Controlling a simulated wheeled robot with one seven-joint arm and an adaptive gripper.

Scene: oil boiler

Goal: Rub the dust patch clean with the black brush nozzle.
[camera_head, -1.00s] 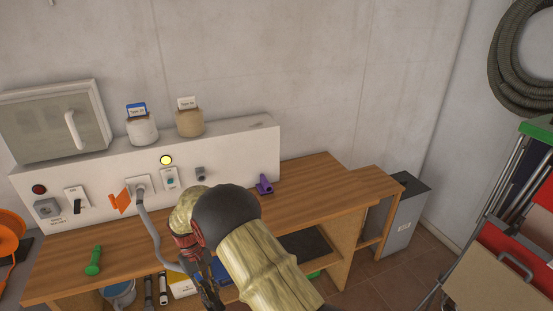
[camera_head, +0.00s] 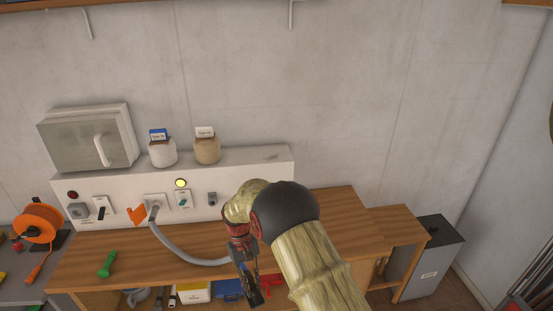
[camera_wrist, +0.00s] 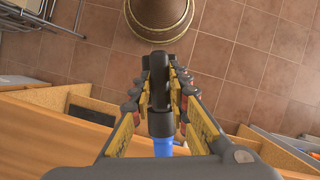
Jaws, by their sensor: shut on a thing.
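My gripper (camera_head: 252,288) hangs in front of the bench, left of my forearm in the head view. In the wrist view my gripper (camera_wrist: 159,72) is shut on a black piece (camera_wrist: 160,92), which looks like the black brush nozzle. A blue part (camera_wrist: 163,147) shows behind it. A grey hose (camera_head: 188,251) runs from the white panel to my gripper. A small dark smudge (camera_head: 271,155) lies at the right of the white ledge; I cannot tell whether it is the dust patch. The held piece is away from the ledge.
The wooden bench (camera_head: 85,275) carries a green nozzle (camera_head: 107,264). Two jars (camera_head: 162,154) (camera_head: 207,150) and a grey box (camera_head: 88,141) stand on the ledge. An orange reel (camera_head: 38,223) is at left. A brown round vessel (camera_wrist: 159,15) stands on the tiled floor.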

